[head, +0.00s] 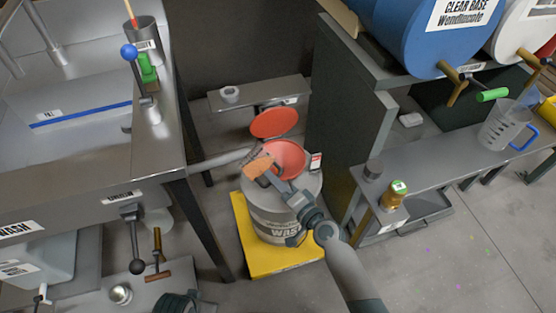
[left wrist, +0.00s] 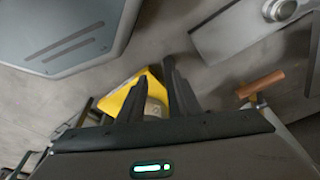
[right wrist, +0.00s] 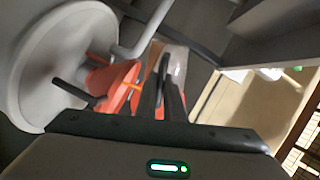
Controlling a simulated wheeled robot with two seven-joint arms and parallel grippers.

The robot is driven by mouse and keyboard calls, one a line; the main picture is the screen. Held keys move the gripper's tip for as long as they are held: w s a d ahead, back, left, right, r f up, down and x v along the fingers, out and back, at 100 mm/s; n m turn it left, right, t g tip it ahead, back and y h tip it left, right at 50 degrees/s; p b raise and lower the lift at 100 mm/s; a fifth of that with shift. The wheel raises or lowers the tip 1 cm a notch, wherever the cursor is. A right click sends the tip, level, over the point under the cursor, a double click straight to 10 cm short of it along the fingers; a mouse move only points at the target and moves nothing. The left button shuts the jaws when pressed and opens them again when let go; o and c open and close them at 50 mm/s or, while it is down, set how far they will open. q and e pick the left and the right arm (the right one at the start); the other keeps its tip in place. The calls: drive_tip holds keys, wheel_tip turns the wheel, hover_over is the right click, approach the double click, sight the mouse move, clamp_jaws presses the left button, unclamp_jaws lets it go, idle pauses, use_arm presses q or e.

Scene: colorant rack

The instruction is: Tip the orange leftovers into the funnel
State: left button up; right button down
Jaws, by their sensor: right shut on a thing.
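The red funnel (head: 292,158) sits on top of the grey waste drum (head: 268,215), with its round red lid (head: 274,123) raised behind it. My right gripper (head: 268,176) is over the left part of the funnel and shut on a vessel with orange in it (head: 258,166). The vessel looks tilted, and the fingers partly hide it. In the right wrist view the vessel (right wrist: 177,58) looks pale and translucent beyond the fingers; the red funnel (right wrist: 108,82) shows left of it. Whether orange is flowing out cannot be seen. My left gripper (left wrist: 172,88) has its fingers apart, with nothing between them.
The drum stands on a yellow pallet (head: 245,245). A steel sink bench (head: 95,195) is at left and a dark cabinet (head: 345,110) at right. A low shelf (head: 260,92) with a small white cup stands behind. Open floor (head: 450,270) lies at lower right.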

use_arm(q)
drive_tip(key=shift+f, duration=0.15)
use_arm(e)
drive_tip(key=shift+d, duration=0.1)
use_arm(q)
drive_tip(key=shift+f, duration=0.4)
use_arm(e)
drive_tip(key=shift+w+r+m, duration=0.1)
drive_tip(key=shift+w+m, duration=0.05)
drive_tip(key=shift+m, duration=0.15)
drive_tip(key=shift+d, duration=0.1)
use_arm(q)
drive_tip(key=shift+f, duration=0.3)
use_arm(e)
drive_tip(key=shift+r, duration=0.1)
use_arm(q)
drive_tip(key=shift+p, duration=0.3)
use_arm(e)
drive_tip(key=shift+w, duration=0.1)
use_arm(q)
drive_tip(key=shift+f, duration=0.1)
use_arm(e)
drive_tip(key=shift+d, duration=0.1)
use_arm(q)
drive_tip(key=shift+w+a+f, duration=0.1)
drive_tip(key=shift+w+f, duration=0.05)
drive_tip(key=shift+f, duration=0.05)
